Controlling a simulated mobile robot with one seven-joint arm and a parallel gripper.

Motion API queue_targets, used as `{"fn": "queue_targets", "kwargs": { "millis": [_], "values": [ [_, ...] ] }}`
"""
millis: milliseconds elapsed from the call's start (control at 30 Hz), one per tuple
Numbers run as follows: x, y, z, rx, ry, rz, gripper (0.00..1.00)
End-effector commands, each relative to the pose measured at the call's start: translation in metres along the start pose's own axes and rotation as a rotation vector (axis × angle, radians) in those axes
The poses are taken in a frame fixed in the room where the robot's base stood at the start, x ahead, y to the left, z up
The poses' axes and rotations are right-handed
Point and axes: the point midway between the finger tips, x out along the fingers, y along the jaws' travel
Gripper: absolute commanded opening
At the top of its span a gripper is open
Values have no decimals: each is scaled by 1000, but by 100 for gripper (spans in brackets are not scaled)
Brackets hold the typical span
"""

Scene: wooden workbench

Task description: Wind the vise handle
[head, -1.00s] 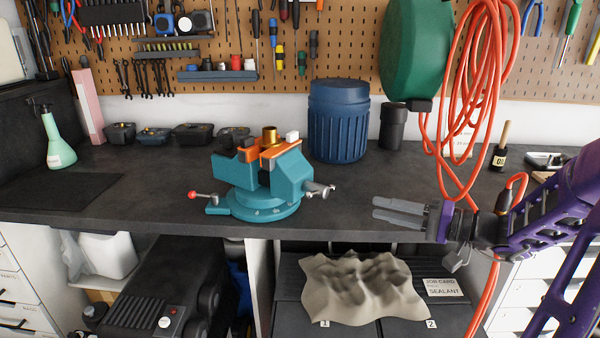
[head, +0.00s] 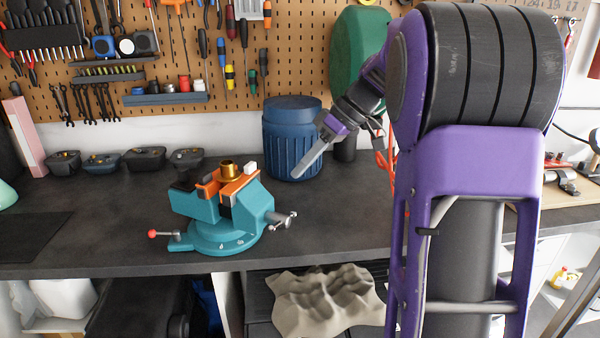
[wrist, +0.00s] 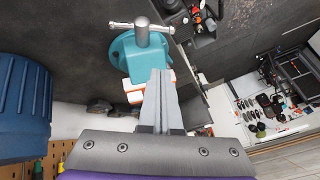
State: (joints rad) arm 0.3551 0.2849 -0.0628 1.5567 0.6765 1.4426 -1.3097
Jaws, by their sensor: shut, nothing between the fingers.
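The teal bench vise (head: 221,213) stands on the dark bench with orange jaw faces and a brass piece (head: 229,170) at its jaws. Its metal handle (head: 282,219) is at the vise's right end, and it also shows in the wrist view (wrist: 142,27) as a crossbar on a round screw end. A red-tipped lever (head: 153,233) sticks out at the vise's lower left. My gripper (head: 297,176) is shut and empty, above and to the right of the vise, pointing down and left. In the wrist view the closed fingers (wrist: 160,73) overlap part of the vise.
A blue ribbed drum (head: 291,140) stands behind the vise, close to my gripper. A green hose reel (head: 352,50) is behind my arm. A crumpled beige cloth (head: 328,300) lies below the bench.

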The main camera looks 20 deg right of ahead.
Motion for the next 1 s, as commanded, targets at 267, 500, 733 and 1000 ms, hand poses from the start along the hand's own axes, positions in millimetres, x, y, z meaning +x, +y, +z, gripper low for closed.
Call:
{"fn": "queue_targets", "kwargs": {
  "millis": [267,500,733,1000],
  "values": [
    [63,-1,0,0,-1,-5,0],
    [94,0,18,4,0,-2,0],
    [104,0,28,2,2,-1,0],
    [104,0,28,1,2,-1,0]
  ]
}}
